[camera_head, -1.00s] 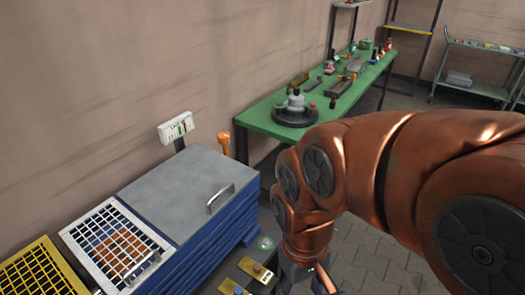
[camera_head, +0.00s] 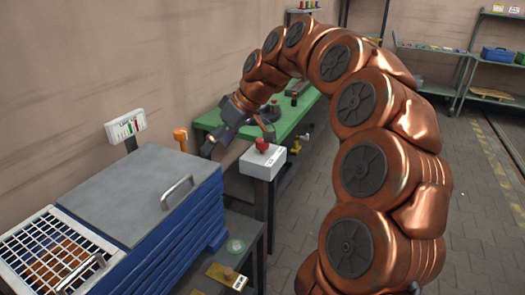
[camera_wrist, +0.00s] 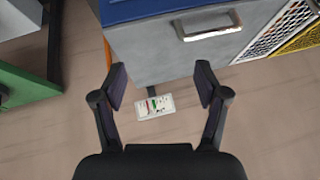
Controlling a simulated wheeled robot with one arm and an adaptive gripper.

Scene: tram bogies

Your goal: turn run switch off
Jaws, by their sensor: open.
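No part is legibly marked as the run switch. A white wall panel (camera_head: 125,127) with red and green marks stands above the blue cabinet at the left. In the wrist view this panel (camera_wrist: 155,107) shows beyond and between my fingers, apart from them. A white box (camera_head: 262,162) with a red knob (camera_head: 262,145) stands on a dark post right of the cabinet. My gripper (camera_head: 238,140) is open and empty, between the panel and the white box in the picture. Its spread fingers also show in the wrist view (camera_wrist: 161,85).
The blue cabinet (camera_head: 170,240) has a grey lid (camera_head: 150,185) with a handle and a white grid (camera_head: 50,250) beside it. An orange post top (camera_head: 180,135) stands behind. A green table (camera_head: 300,130) is behind my gripper. Paved floor (camera_head: 470,200) is clear at the right.

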